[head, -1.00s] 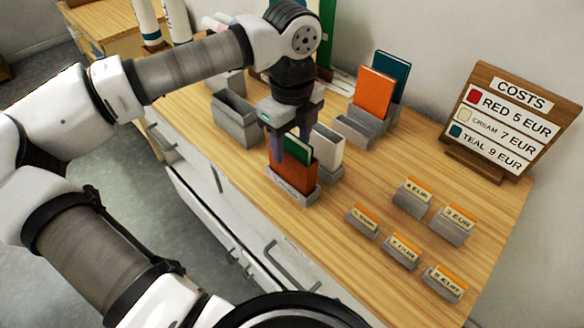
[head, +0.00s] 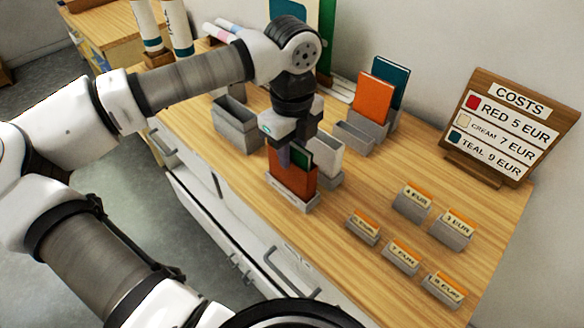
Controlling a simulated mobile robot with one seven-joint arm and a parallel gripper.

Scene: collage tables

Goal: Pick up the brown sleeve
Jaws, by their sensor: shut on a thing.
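The brown sleeve (head: 296,183) stands upright in a small grey holder (head: 293,203) near the table's front edge. A green card (head: 302,155) shows at its top. My gripper (head: 290,153) points down over the sleeve and is shut on its upper part. One finger shows at the sleeve's near left; the other is mostly hidden. The sleeve's foot appears to be still inside the holder.
A cream piece in a grey holder (head: 327,157) stands close behind the sleeve. Orange (head: 374,97) and teal (head: 392,76) folders stand at the back. Price-tag holders (head: 412,203) and a costs sign (head: 507,122) are at right. Grey bins (head: 236,123) are at left.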

